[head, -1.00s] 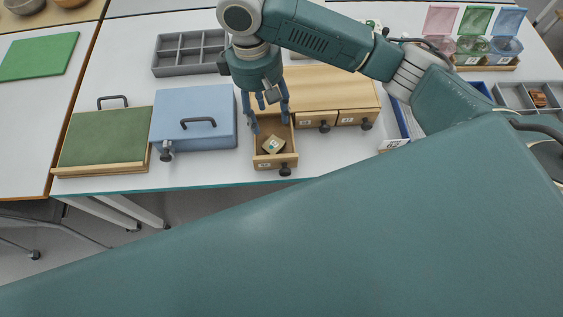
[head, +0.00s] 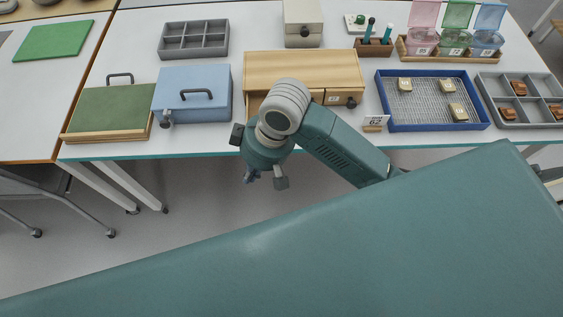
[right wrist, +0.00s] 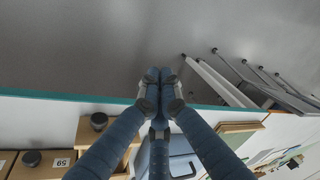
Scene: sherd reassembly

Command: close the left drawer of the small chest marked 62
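In the right wrist view that drawer's dark knob (right wrist: 99,121) stands nearer the table edge than the neighbouring knob (right wrist: 32,158), so the drawer is pulled out. My right gripper (head: 252,177) is in front of the table edge, apart from the drawer. Its fingertips (right wrist: 155,75) are together with nothing seen between them. My left gripper is not in view.
A blue box (head: 194,92) and a green-topped case (head: 112,112) stand left of the chest. A blue mesh tray (head: 430,124) lies to the right. A grey compartment tray (head: 193,53) is behind. The floor in front of the table is clear near the gripper.

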